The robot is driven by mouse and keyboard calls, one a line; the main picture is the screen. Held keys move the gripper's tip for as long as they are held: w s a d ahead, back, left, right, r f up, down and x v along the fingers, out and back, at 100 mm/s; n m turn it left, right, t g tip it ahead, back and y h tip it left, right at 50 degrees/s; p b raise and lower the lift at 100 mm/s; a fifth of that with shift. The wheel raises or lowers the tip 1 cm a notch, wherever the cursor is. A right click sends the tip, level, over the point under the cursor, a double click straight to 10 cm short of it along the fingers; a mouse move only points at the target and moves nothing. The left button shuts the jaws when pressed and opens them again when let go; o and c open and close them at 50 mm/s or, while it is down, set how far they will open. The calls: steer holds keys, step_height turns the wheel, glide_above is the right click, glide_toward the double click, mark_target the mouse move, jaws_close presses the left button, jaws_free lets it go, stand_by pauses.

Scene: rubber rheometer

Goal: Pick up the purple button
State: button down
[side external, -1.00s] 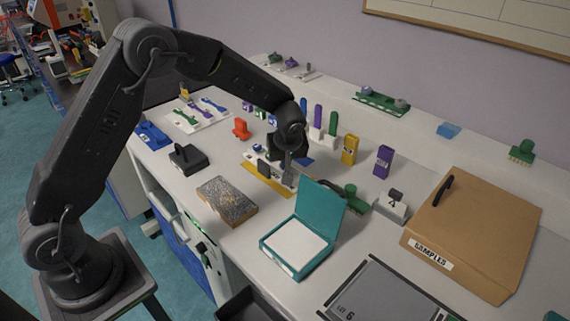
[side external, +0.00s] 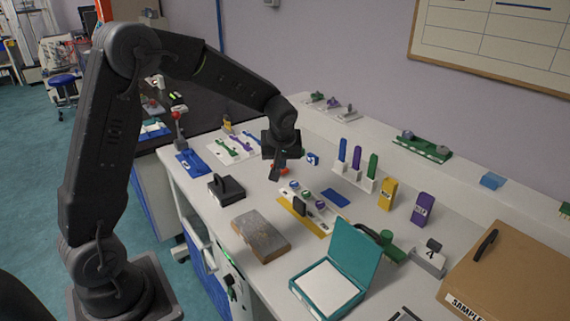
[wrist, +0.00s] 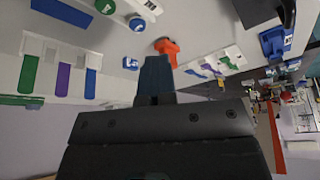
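A white strip with a few small round buttons stands on the bench beside a yellow plate. The one at its near end looks like the purple button (side external: 320,204), though it is too small to be sure of its colour. My gripper (side external: 277,172) hangs fingers down above the bench, left of and behind the strip, apart from the buttons. In the wrist view my gripper's fingertip (wrist: 155,62) shows as one dark block with nothing visible held. Whether the fingers are parted is unclear.
An orange piece (wrist: 167,47) lies beyond the fingertip in the wrist view. A rack (side external: 352,176) of blue, purple and green strips stands behind the buttons. A yellow block (side external: 387,194), a purple block (side external: 422,209), a grey slab (side external: 261,237) and an open teal box (side external: 345,262) stand nearby.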

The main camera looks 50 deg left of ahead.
steer(key=shift+c, duration=1.9)
jaws_free()
steer(key=v, duration=1.2)
steer(key=shift+d+r, duration=0.2)
steer(key=shift+s+d+r, duration=0.1)
steer(key=shift+s+r, duration=0.05)
steer(key=shift+r, duration=0.2)
steer(key=shift+c, duration=0.2)
steer(key=shift+d+r, duration=0.1)
steer(key=shift+r, duration=0.15)
steer(key=c, duration=0.3)
